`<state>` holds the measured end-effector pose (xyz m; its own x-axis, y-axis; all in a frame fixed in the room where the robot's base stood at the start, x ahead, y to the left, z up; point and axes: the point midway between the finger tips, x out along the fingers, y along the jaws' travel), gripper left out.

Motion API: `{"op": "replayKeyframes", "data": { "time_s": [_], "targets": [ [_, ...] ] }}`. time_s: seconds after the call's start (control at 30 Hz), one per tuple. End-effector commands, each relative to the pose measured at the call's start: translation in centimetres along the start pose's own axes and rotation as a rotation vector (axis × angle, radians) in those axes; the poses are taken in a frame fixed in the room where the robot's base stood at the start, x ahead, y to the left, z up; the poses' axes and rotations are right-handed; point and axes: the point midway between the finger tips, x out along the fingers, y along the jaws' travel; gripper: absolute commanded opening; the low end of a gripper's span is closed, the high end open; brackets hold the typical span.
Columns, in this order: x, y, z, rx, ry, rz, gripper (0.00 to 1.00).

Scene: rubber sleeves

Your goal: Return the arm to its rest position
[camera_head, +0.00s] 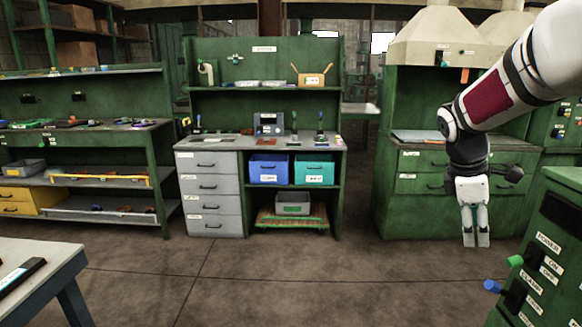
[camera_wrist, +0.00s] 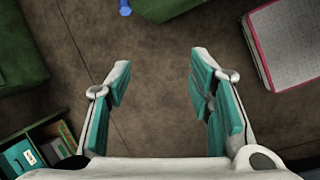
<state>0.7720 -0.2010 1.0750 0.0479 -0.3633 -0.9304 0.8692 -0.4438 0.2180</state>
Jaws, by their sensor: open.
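My white arm reaches in from the upper right in the head view. My gripper (camera_head: 475,240) hangs at its end, pointing down, above the floor in front of the green hood bench (camera_head: 410,215). In the wrist view my gripper (camera_wrist: 160,90) shows two teal-padded fingers spread wide apart. Nothing is between them, and bare floor (camera_wrist: 155,60) lies below.
A green control cabinet (camera_head: 555,220) with knobs stands close at right. A workbench (camera_head: 215,190) with grey drawers and blue and teal bins stands at the back. Shelving (camera_head: 90,140) is at left, a table corner (camera_head: 40,255) at lower left. The middle floor is clear.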

Motion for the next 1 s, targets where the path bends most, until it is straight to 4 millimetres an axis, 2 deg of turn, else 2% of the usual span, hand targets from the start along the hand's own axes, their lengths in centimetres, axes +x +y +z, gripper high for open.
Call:
{"op": "replayKeyframes", "data": {
  "time_s": [0.03,0.2,0.4,0.5,0.7,0.8,0.9,1.0],
  "targets": [
    [-2.5,-1.8,0.1,0.060,0.026,0.014,0.48],
    [-7.8,-7.8,0.0,0.282,0.114,0.027,0.48],
    [-12.4,-15.5,0.2,0.537,0.225,0.014,0.48],
    [-14.0,-19.4,0.4,0.661,0.282,-0.006,0.48],
    [-15.7,-27.0,0.8,0.898,0.389,-0.070,0.48],
    [-15.9,-29.9,0.9,0.992,0.430,-0.105,0.48],
    [-15.8,-31.9,0.9,1.058,0.457,-0.135,0.48],
    [-15.8,-33.0,0.9,1.098,0.473,-0.154,0.48]
  ]
}}
